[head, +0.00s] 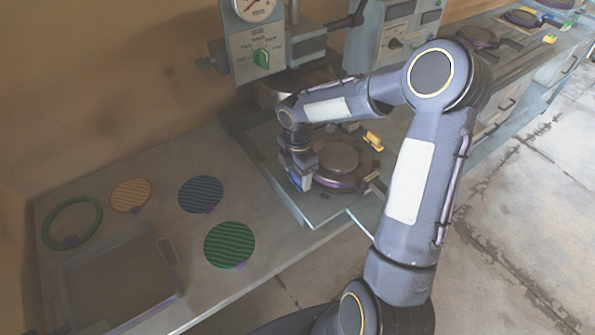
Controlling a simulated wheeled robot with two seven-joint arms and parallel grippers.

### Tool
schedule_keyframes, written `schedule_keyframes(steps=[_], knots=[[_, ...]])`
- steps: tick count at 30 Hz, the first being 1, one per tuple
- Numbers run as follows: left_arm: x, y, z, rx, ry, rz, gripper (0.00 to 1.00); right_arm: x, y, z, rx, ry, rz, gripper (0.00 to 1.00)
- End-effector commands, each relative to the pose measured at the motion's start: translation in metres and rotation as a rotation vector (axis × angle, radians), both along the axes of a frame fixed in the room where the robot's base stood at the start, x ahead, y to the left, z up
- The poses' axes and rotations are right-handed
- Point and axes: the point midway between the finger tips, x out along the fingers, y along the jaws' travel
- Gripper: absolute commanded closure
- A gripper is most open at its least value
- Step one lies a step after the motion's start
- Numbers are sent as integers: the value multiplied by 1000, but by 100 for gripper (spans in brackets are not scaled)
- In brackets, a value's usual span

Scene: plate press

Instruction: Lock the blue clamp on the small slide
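The slide (312,207) is a flat grey plate in front of the press, with a dark round plate (338,157) on it. A small blue part (306,181), likely the blue clamp, shows at the slide's left side. My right gripper (299,171) points down right at this blue part and hides much of it. Whether its fingers are closed on the clamp, and how the clamp is turned, is too small to tell. A yellow clamp (373,141) sits at the slide's far right side. My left gripper is out of view.
The press (257,45) with a gauge and green knob stands behind the slide. On the table at left lie a green ring (48,224), orange, blue and green discs (229,240), and a shallow grey tray (66,290). More stations stand at the far right.

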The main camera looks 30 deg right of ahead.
Motion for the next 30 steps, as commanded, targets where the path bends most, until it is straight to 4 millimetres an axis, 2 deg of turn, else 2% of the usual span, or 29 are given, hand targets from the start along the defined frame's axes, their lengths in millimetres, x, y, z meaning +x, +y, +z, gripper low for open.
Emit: schedule_keyframes(steps=[1, 9, 20, 30], knots=[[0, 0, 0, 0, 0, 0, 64, 0, 0, 0, 0, 0, 0, 45], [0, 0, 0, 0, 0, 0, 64, 0, 0, 0, 0, 0, 0, 79], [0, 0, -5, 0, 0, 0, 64, 1, 0, 0, 0, -2, -63, 79], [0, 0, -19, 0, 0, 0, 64, 1, 0, -1, 0, -4, -318, 79]])
